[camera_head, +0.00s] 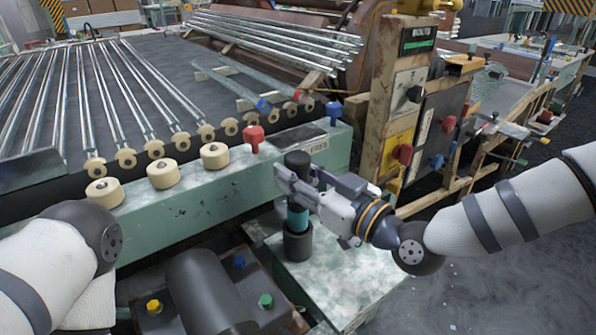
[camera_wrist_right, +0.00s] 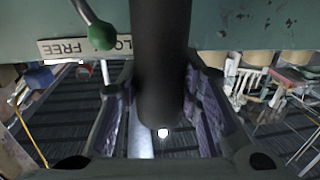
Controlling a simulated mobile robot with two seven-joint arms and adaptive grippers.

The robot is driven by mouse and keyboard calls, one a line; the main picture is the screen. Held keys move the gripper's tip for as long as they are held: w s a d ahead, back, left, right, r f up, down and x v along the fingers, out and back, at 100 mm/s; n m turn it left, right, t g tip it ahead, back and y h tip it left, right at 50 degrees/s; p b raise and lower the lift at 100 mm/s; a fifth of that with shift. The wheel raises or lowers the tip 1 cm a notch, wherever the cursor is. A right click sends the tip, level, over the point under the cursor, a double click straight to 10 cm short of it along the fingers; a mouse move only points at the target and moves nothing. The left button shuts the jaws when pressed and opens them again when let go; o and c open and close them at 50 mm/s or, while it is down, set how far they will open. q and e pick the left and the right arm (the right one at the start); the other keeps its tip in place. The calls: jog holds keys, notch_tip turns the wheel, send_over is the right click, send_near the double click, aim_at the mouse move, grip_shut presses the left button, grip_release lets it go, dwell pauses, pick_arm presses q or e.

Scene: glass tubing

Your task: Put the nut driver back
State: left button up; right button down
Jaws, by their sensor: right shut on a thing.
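The nut driver (camera_head: 297,217), with a dark round top and a teal band, stands upright near the pale green bench block. My right gripper (camera_head: 300,188) is shut on it below its top. In the right wrist view my right gripper (camera_wrist_right: 163,112) has its pads on both sides of the nut driver's dark shaft (camera_wrist_right: 160,55). The lower end is at a dark round cup (camera_head: 298,243) on the pale block; I cannot tell how deep it sits. My left arm shows at lower left, but its gripper is out of view.
A green machine rail (camera_head: 225,190) with cream knobs (camera_head: 215,155) and a red knob (camera_head: 253,136) runs behind. A worn control panel (camera_head: 405,110) stands right of the gripper. A motor housing (camera_head: 205,290) is at front left. The pale block's top (camera_head: 345,270) is clear at the right.

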pick_arm(q)
jog(key=shift+f, duration=0.1)
pick_arm(e)
jog(key=shift+f, duration=0.15)
pick_arm(q)
jog(key=shift+s, duration=0.1)
pick_arm(e)
jog(key=c, duration=1.2)
grip_release()
jog(key=shift+o, duration=0.2)
jog(key=shift+s+d+r, duration=0.35)
jog(key=shift+d+r, duration=0.05)
jog(key=shift+r, duration=0.25)
pick_arm(q)
jog(key=shift+w+r+p, duration=0.6)
jog(key=shift+w+r, duration=0.2)
pick_arm(e)
jog(key=v, duration=1.1)
jog(key=shift+s+f, duration=0.1)
